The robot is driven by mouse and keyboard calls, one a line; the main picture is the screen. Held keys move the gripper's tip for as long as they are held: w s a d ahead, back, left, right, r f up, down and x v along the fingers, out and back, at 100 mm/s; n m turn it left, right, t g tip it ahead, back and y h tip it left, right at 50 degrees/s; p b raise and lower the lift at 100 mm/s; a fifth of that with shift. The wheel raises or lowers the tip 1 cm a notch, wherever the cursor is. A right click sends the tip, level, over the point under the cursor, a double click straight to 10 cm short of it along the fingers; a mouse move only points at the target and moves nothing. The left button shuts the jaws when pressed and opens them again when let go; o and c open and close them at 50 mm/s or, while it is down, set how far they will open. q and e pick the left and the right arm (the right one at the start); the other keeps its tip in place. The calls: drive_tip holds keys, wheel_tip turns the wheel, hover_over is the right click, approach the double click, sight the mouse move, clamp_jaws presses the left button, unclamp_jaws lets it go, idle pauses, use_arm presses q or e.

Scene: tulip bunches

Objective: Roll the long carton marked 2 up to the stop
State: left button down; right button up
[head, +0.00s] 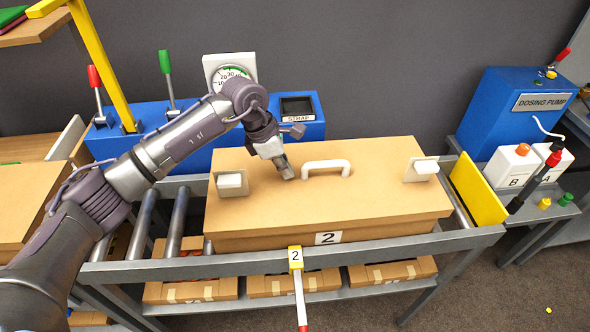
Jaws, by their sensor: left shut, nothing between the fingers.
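The long carton (390,200) is brown, has a label "2" on its front, and lies on the grey roller conveyor (143,225). A white handle is on its top middle and a white fitting is near each end. The yellow stop plate (478,190) stands at the conveyor's right end, with a gap between it and the carton. My left gripper (287,174) is shut with nothing in it. It is low over the carton's top, left of the handle; I cannot tell whether it touches. My right gripper is not in view.
A blue strap machine (190,135) with levers and a dial stands behind the conveyor. A blue dosing pump (505,110) and white bottles (508,163) stand at the right. Several small cartons lie on the lower shelf.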

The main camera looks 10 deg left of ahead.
sight(348, 164)
use_arm(q)
drive_tip(key=shift+w+d+b, duration=0.25)
drive_tip(key=shift+d+b, duration=0.05)
drive_tip(key=shift+d, duration=0.75)
drive_tip(key=shift+w+d+b, duration=0.45)
drive_tip(key=shift+d+b, duration=0.3)
drive_tip(key=shift+d, duration=1.2)
drive_tip(key=shift+w+d+b, duration=0.5)
drive_tip(key=shift+d+b, duration=0.2)
drive_tip(key=shift+d, duration=1.3)
drive_tip(key=shift+w+d+b, duration=0.45)
drive_tip(key=shift+d+b, duration=0.3)
drive_tip(key=shift+d, duration=1.3)
